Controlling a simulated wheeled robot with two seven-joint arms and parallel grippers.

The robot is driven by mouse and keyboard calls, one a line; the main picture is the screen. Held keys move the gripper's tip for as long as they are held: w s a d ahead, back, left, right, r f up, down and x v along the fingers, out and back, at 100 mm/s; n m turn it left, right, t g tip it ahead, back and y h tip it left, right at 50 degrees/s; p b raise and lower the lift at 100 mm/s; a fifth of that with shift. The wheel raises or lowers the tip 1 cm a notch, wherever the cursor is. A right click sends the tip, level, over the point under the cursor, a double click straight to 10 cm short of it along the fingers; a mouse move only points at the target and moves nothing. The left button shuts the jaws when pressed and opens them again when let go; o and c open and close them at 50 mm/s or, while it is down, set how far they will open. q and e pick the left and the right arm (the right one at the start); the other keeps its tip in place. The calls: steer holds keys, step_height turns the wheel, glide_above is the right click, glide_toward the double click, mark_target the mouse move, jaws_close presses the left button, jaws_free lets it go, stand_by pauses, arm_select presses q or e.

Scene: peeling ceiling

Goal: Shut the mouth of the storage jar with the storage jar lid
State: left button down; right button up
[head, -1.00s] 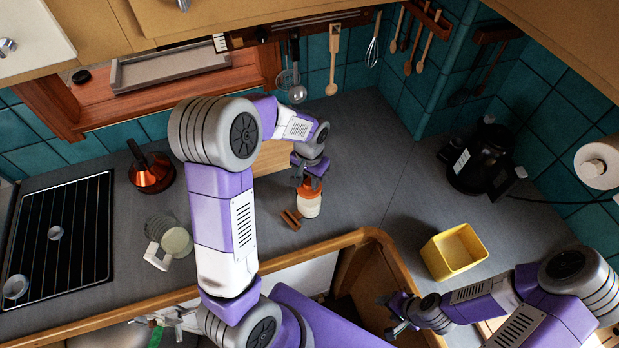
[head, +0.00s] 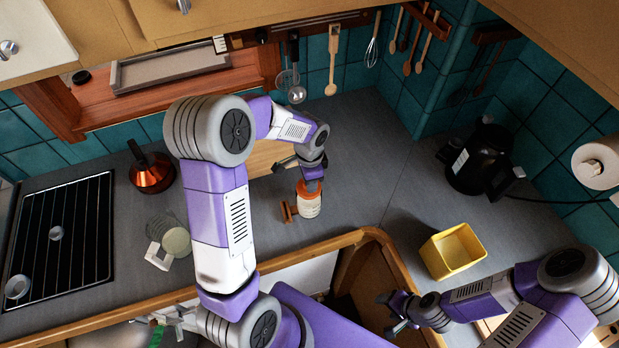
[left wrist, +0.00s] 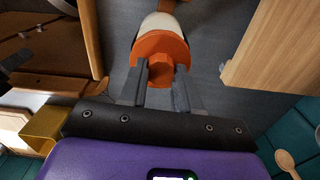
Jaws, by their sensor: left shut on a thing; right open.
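The white storage jar (head: 308,209) stands on the grey counter under my left gripper (head: 311,180). The orange storage jar lid (head: 307,192) is at the jar's top. In the left wrist view, the lid (left wrist: 158,44) shows as an orange disc, with the jar (left wrist: 160,21) beyond it. My left gripper (left wrist: 161,74) is shut on the raised middle part of the lid. Whether the lid is fully seated is hidden. My right gripper (head: 396,313) is open and empty near the front edge, lower right.
A small brown wooden object (head: 288,210) is close beside the jar's left. A white mug (head: 174,243), a copper pot (head: 152,172) and a black hob are further left. A yellow box (head: 452,250) and a black kettle (head: 480,160) stand right. The counter between is clear.

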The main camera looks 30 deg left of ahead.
arm_select(q)
steer(key=m+p, duration=0.1)
steer(key=m, duration=0.3)
steer(key=shift+f+m, duration=0.1)
steer(key=shift+m, duration=0.3)
steer(key=c, duration=0.7)
jaws_free()
steer(key=shift+c, duration=0.2)
step_height(320, 180, up, 8)
steer(key=shift+f, duration=0.2)
